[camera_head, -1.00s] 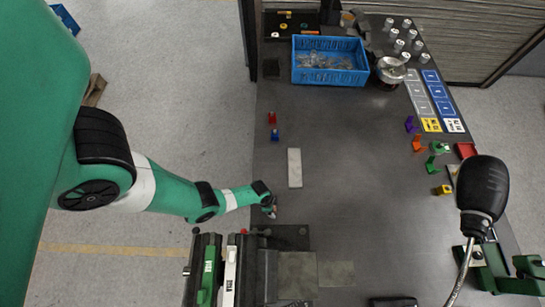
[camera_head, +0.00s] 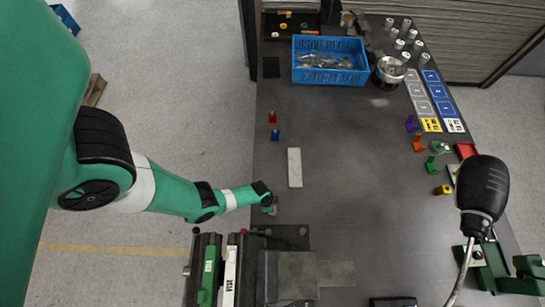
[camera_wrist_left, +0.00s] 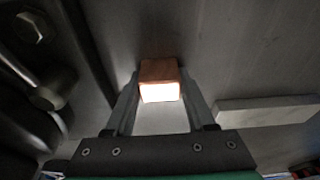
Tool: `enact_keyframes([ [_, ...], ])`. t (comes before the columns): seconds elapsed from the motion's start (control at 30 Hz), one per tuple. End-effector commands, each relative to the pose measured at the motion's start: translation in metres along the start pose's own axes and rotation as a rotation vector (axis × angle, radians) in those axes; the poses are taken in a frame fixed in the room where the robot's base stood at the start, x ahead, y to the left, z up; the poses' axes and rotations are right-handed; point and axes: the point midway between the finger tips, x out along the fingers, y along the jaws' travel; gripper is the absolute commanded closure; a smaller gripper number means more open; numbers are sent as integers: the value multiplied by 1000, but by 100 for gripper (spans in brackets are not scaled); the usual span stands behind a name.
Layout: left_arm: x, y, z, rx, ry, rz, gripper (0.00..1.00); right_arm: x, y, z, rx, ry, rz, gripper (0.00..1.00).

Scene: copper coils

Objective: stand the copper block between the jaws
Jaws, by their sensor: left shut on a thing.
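My left gripper (camera_head: 271,210) is low over the table, beside the vise's upper end in the head view. In the left wrist view my left gripper (camera_wrist_left: 160,95) is shut on the copper block (camera_wrist_left: 160,72), a small orange-brown piece with a bright, glaring near face. It sits at the fingertips; I cannot tell whether it touches the surface below. The vise (camera_head: 232,270), with its dark plate (camera_head: 288,236), stands at the bottom of the head view. The gap between its jaws is not clear. My right gripper is not in view.
A pale bar (camera_head: 294,167) lies near the gripper and also shows in the left wrist view (camera_wrist_left: 265,110). Red (camera_head: 272,117) and blue (camera_head: 275,134) pieces stand beyond it. A blue bin (camera_head: 330,75) is at the back, a black lamp (camera_head: 483,187) at right. The table's middle is clear.

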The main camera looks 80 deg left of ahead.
Motion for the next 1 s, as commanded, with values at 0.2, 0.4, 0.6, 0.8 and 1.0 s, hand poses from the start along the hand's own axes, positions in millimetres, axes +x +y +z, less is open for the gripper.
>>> enact_keyframes([
  [0.2,-15,0,-4,0,1,-1,94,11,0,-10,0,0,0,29],
  [0.4,-28,0,-6,0,1,-1,94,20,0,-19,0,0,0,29],
  [0.6,-41,0,-9,0,1,-1,94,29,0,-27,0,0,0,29],
  [0.8,-50,0,-11,0,1,-1,94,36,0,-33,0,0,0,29],
  [1.0,-49,0,-10,0,1,-1,94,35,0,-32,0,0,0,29],
])
